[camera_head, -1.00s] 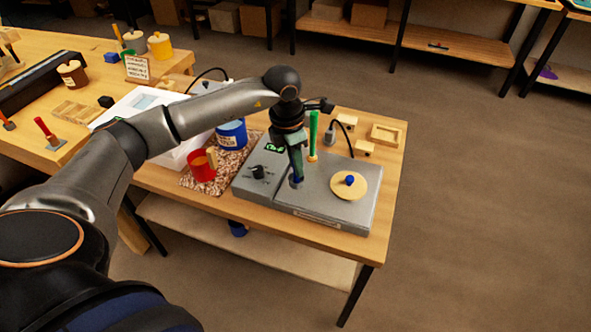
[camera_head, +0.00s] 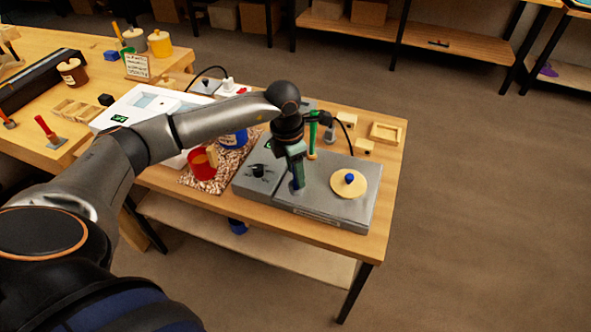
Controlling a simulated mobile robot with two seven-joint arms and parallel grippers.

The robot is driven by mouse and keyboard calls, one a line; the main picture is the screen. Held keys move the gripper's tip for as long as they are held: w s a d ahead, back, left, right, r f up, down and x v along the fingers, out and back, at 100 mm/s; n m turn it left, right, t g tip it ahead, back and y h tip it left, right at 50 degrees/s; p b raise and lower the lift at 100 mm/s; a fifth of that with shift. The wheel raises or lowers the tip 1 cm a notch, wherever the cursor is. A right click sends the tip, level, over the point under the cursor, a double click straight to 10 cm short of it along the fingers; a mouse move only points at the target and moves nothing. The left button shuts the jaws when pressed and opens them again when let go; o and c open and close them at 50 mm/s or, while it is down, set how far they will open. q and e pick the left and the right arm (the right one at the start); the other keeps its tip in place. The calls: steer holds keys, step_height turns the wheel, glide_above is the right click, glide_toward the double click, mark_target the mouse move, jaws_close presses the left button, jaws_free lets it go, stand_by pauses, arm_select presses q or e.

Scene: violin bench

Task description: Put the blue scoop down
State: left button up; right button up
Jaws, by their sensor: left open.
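I cannot make out a blue scoop for certain; nothing clearly shows held between the fingers, and the wrist hides part of that area. A round wooden disc (camera_head: 340,189) with a blue knob (camera_head: 350,178) lies on the device to the right of the gripper. My right gripper is not in view.
A green upright stick (camera_head: 313,137) stands just behind the gripper. A red mug (camera_head: 202,166) and a blue can (camera_head: 234,140) stand on a speckled mat (camera_head: 225,172) to the left. Small wooden blocks and a wooden tray (camera_head: 385,134) are at the back right.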

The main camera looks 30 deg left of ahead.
arm_select(q)
step_height(320, 180, up, 12)
steer(key=s, duration=0.1)
steer(key=shift+a+r+b, duration=0.15)
steer(key=shift+a+b, duration=0.2)
steer(key=shift+b, duration=0.05)
steer(key=shift+s, duration=0.1)
